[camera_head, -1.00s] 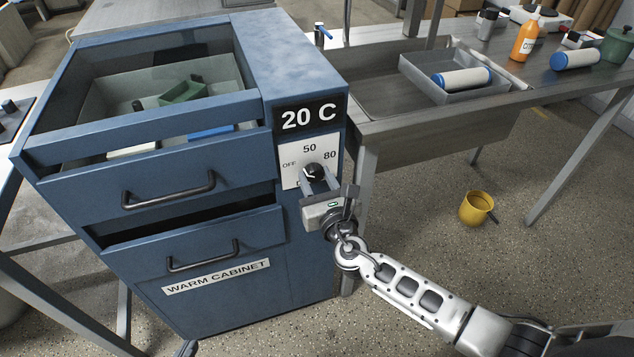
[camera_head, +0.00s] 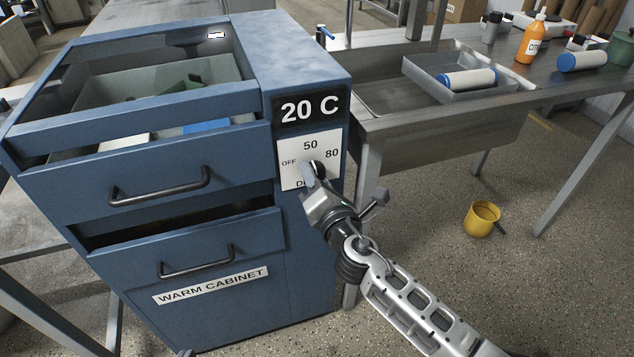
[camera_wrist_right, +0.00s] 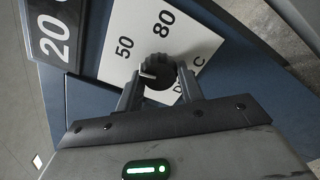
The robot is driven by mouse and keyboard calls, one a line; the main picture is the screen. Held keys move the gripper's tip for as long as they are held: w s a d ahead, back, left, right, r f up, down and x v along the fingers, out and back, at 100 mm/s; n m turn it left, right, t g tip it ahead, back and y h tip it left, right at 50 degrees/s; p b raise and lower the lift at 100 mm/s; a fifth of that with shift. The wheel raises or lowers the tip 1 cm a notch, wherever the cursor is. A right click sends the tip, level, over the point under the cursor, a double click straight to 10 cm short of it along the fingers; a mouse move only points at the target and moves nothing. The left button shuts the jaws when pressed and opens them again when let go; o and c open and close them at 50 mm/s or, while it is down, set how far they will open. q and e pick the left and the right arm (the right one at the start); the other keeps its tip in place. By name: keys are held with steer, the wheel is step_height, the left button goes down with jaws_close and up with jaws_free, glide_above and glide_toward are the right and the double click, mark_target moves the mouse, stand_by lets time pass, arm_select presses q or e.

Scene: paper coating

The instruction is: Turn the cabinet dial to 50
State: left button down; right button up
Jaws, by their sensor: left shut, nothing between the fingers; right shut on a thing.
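The blue warm cabinet (camera_head: 305,250) has a white dial plate (camera_head: 296,178) marked OFF, 50 and 80. The black dial (camera_head: 318,168) sits low on the plate, partly hidden by my right gripper (camera_head: 312,177). The right wrist view shows the right gripper (camera_wrist_right: 157,88) shut on the dial (camera_wrist_right: 158,68), one finger on each side. The dial's white mark points left in that view, a little off the 50 toward the covered OFF side. The display (camera_head: 309,109) above reads 20 C. My left gripper is not seen.
Two handled drawers (camera_head: 165,185) project left of the dial. A metal bench with a sink (camera_head: 385,95) stands to the right, holding a tray (camera_head: 420,75) and an orange bottle (camera_head: 531,40). A yellow mug (camera_head: 481,218) is on the floor.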

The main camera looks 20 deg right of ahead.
arm_select(q)
steer(key=shift+f, duration=0.15)
arm_select(e)
steer(key=shift+f+m, duration=0.1)
steer(key=shift+m, duration=0.7)
arm_select(q)
steer(key=shift+w, duration=0.1)
arm_select(e)
steer(key=o, duration=1)
steer(key=shift+s, duration=0.1)
arm_select(q)
steer(key=b, duration=0.2)
steer(key=shift+f+b, duration=0.3)
steer(key=shift+b, duration=0.1)
arm_select(e)
steer(key=s, duration=1.5)
steer(key=shift+s+d, duration=0.25)
steer(key=shift+s, duration=0.15)
arm_select(q)
steer(key=shift+t, duration=0.3)
